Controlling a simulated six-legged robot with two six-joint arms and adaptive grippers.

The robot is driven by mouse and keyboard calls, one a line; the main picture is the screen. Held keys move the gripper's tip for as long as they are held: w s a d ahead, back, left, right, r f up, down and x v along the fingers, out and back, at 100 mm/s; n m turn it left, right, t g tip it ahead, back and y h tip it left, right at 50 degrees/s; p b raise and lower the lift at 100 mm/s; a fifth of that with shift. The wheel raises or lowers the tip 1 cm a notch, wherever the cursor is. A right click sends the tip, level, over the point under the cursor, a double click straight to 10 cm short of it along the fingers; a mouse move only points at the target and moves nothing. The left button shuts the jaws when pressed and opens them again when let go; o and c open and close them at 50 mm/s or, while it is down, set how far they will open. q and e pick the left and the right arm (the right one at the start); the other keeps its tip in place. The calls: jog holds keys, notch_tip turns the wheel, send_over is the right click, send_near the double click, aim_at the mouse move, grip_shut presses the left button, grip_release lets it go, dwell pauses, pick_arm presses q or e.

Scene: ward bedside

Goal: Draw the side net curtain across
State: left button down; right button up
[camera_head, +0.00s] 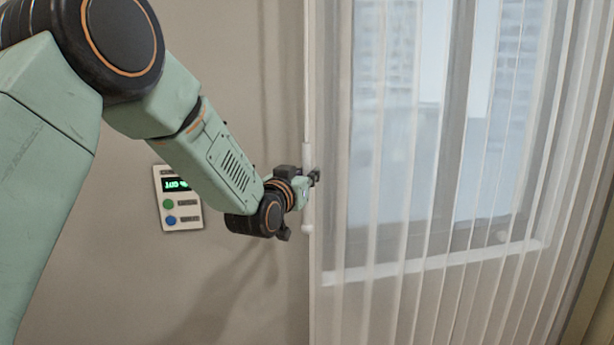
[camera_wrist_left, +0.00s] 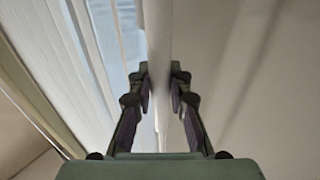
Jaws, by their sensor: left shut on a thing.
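The side net curtain (camera_head: 395,255) is sheer and white and hangs in pleats across the window from the middle to the right in the head view. Its pleats also show at the left of the left wrist view (camera_wrist_left: 98,45). A white rod (camera_head: 307,130) hangs upright along the curtain's left edge and ends in a small knob. My left gripper (camera_head: 314,177) is at the rod's lower part. In the left wrist view its two fingers (camera_wrist_left: 162,85) are shut on the white rod (camera_wrist_left: 159,35), one on each side. My right gripper is not in view.
A window (camera_head: 460,120) with a pale sill shows through the curtain. A wall panel (camera_head: 178,197) with a green display and green and blue buttons is on the plain wall left of my left gripper.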

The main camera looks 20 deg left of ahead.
pick_arm(q)
jog(key=shift+s+f, duration=0.1)
jog(key=shift+f, duration=0.15)
jog(key=c, duration=1.6)
grip_release()
jog(key=o, duration=0.4)
jog(key=shift+s+a+r, duration=0.15)
jog(key=shift+a+r, duration=0.1)
jog(key=shift+a, duration=0.05)
jog(key=shift+d, duration=0.1)
jog(key=shift+w+d, duration=0.15)
jog(key=shift+w, duration=0.05)
jog(key=s, duration=1.2)
jog(key=shift+s, duration=0.1)
